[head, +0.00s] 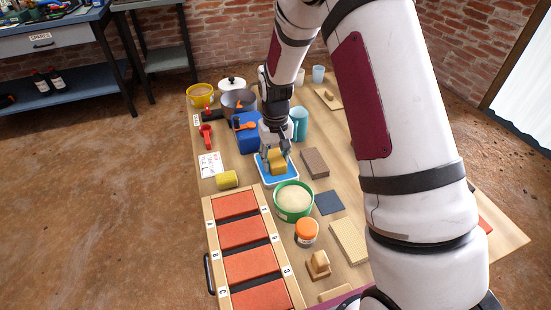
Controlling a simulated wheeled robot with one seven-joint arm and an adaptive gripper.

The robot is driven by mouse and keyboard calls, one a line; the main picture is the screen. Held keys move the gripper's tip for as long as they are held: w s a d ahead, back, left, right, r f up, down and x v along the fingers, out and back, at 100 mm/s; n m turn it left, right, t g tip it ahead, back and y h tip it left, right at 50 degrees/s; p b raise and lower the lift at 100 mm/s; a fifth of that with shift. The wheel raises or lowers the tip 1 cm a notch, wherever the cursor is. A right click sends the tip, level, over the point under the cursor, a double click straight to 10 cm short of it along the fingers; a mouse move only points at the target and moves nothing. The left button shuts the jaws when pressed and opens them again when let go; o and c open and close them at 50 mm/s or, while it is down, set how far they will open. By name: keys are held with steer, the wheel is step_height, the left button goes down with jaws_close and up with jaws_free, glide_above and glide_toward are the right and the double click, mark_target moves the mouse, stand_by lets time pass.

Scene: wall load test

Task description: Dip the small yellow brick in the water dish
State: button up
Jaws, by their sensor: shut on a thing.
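The small yellow brick (278,161) is between the fingers of my gripper (275,157), which is shut on it. They are at the water dish (263,176), a shallow blue tray with a pale rim near the middle of the table. The brick appears low over or in the dish. I cannot tell whether its underside touches the water. The gripper and brick hide much of the dish's far side.
A green tub of pale grain (294,201) stands just in front of the dish, a brown block (315,162) to its right and a yellow cylinder (227,179) to its left. A blue box (246,138) stands behind. A frame with red panels (241,234) fills the front left.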

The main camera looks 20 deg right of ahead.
steer(key=shift+f+b, duration=0.4)
steer(key=shift+f, duration=0.2)
stand_by(0.7)
stand_by(0.4)
steer(key=o, duration=1.1)
